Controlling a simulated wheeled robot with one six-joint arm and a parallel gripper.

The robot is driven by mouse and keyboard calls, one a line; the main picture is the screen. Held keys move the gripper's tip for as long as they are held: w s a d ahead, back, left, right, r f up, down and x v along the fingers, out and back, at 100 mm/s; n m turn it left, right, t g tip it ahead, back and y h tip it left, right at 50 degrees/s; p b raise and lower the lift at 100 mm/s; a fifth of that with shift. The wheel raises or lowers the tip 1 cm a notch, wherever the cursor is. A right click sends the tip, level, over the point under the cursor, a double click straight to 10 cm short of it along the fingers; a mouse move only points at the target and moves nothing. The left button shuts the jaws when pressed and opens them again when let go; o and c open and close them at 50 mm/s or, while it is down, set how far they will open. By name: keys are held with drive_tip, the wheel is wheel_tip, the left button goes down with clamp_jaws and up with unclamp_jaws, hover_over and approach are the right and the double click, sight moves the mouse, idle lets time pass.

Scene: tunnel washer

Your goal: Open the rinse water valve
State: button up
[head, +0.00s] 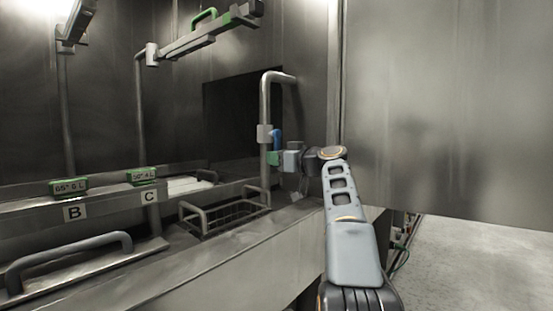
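A grey vertical pipe (264,97) with a bent top stands beside the dark opening, right of centre in the head view. A pale valve body (264,133) sits on it, and a small blue handle (277,138) stands roughly upright at its right side. I take this for the rinse water valve; no label on it is readable. My gripper (277,159) reaches in from the right, just below the blue handle. A small green piece shows at its tip; I cannot tell whose part it is. The fingers are too small to read, and contact with the handle is unclear.
Green displays (69,187) sit above plates marked B and C. A lid with a grey handle (70,256) is at lower left. A large steel panel (440,110) closes the right.

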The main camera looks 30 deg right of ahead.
drive_tip(key=o, duration=0.4)
drive_tip(key=shift+s, duration=0.1)
drive_tip(key=v, duration=1.3)
drive_tip(key=shift+s+d, duration=0.2)
drive_tip(key=shift+s, duration=0.05)
drive_tip(key=w+a+m+g+p, duration=0.1)
drive_tip(key=a+m+g+p, duration=0.5)
drive_tip(key=a+p, duration=1.25)
drive_tip(key=s+a+f+n+g+h+p, duration=0.1)
drive_tip(key=s+a+g+h+p, duration=0.1)
drive_tip(key=s+p, duration=0.5)
drive_tip(key=s+a+f+n+g+h+p, duration=0.1)
drive_tip(key=s+a+g+p, duration=0.4)
drive_tip(key=p, duration=0.5)
drive_tip(key=shift+s+a+f+g+h+p, duration=0.35)
drive_tip(key=shift+s+a+f+h, duration=0.4)
drive_tip(key=shift+s+h, duration=0.3)
